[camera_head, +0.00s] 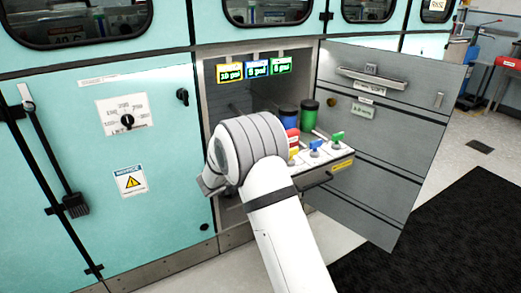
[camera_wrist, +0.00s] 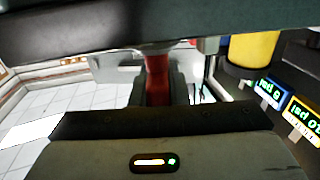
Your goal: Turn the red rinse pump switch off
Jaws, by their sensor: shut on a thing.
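The red switch handle (camera_wrist: 157,76) shows in the wrist view as an upright red bar at the middle. My gripper (camera_wrist: 158,92) is shut on it, with a dark finger on each side. In the head view my arm's white wrist hides the gripper and most of the red switch. The switch tray (camera_head: 318,178) is pulled out of the open cabinet. The blue switch (camera_head: 315,146) and green switch (camera_head: 337,138) stand on it to the right of my wrist. A yellow-framed display (camera_head: 230,72) above seems to read 10 psi.
A blue display (camera_head: 257,68) and a green display (camera_head: 281,65) hang beside the yellow one. A green canister (camera_head: 309,115) and a dark blue-topped canister (camera_head: 288,117) stand behind the switches. The open grey door (camera_head: 385,150) bounds the right side. A black mat (camera_head: 440,240) lies on the floor.

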